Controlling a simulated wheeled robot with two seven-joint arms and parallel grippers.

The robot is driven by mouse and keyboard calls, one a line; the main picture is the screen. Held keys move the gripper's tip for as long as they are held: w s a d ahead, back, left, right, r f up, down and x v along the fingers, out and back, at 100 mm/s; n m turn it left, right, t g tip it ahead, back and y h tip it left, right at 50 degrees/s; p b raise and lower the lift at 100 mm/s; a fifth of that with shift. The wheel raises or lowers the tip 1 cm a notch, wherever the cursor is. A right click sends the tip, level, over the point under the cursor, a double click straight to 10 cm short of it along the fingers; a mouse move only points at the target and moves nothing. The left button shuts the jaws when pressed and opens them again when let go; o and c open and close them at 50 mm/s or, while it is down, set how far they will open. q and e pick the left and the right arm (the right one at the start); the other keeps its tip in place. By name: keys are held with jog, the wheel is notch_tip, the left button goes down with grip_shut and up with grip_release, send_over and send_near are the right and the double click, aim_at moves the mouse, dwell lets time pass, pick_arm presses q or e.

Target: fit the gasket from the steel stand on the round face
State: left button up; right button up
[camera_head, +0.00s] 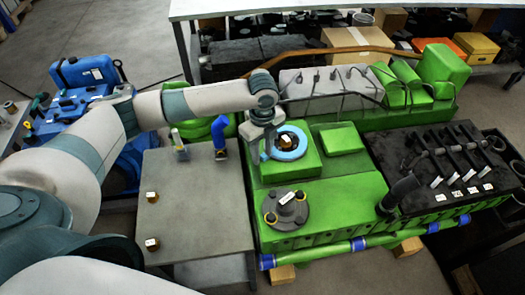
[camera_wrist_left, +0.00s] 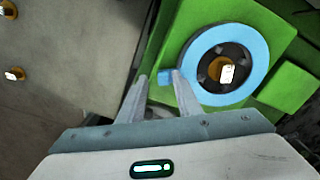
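The gasket is a flat light-blue ring (camera_head: 300,150) with a small tab, and it also shows in the left wrist view (camera_wrist_left: 256,50). It lies around the dark round face (camera_wrist_left: 238,60) with a brass-coloured centre, on a raised green block of the engine. Whether it is fully seated I cannot tell. My left gripper (camera_wrist_left: 159,77) is open at the gasket's left side, its fingertips either side of the tab, with a visible gap at the left finger. The grey steel stand (camera_head: 205,215) is at the left of the engine. My right gripper is not in view.
Two brass-coloured pieces (camera_head: 152,196) and a blue upright piece (camera_head: 219,135) are on the stand. A grey round flange (camera_head: 287,212) stands nearer on the green engine (camera_head: 345,195). A black tray of parts (camera_head: 450,165) lies to the right. Much of the stand's top is bare.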

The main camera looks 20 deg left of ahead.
pick_arm(q)
jog(key=shift+w+d, duration=0.1)
jog(key=shift+w, duration=0.05)
dwell(0.5)
jog(key=shift+r, duration=0.1)
jog(key=shift+w+r, duration=0.1)
jog(key=shift+r, duration=0.4)
notch_tip(320, 180, up, 16)
jog(key=b, duration=0.3)
dwell(0.6)
